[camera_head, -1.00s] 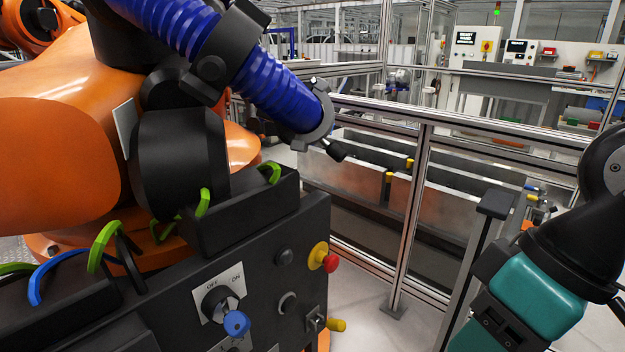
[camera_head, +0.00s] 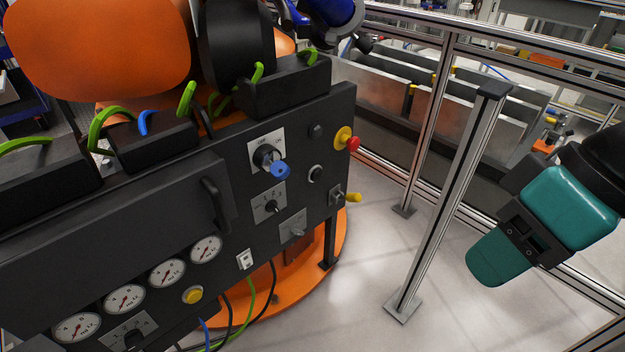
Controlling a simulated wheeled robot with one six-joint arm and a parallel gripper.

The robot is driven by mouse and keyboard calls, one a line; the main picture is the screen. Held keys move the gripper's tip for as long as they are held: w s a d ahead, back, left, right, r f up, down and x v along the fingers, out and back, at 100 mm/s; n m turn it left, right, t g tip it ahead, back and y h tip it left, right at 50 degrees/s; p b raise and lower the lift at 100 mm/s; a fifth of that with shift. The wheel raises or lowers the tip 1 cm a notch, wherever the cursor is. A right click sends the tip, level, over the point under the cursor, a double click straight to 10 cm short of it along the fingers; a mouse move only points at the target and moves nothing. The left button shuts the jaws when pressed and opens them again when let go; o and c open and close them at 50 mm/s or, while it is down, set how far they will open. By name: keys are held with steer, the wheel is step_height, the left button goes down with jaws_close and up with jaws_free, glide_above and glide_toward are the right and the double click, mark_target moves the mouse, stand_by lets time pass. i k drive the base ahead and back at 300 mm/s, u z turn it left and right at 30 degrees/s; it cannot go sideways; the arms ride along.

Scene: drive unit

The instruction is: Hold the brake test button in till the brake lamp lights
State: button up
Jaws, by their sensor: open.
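The black control panel (camera_head: 225,190) of the orange machine fills the left and middle. On its right part, a dark push button with a pale ring (camera_head: 315,173) sits below a dark, unlit round dome (camera_head: 316,131). A yellow round button (camera_head: 193,295) sits low on the panel, right of the gauges. I cannot read labels that tell which one is the brake test button or the brake lamp. No lit lamp shows on the panel.
A blue-handled switch (camera_head: 279,170), a red knob on a yellow base (camera_head: 348,140) and a yellow-tipped lever (camera_head: 352,198) surround the dark button. A metal post (camera_head: 440,210) stands between panel and arm. Pale floor (camera_head: 375,250) is clear there.

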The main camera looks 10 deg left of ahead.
mark_target(318, 174)
steer(key=u, duration=0.4)
steer(key=i, duration=1.25)
steer(key=u, duration=0.25)
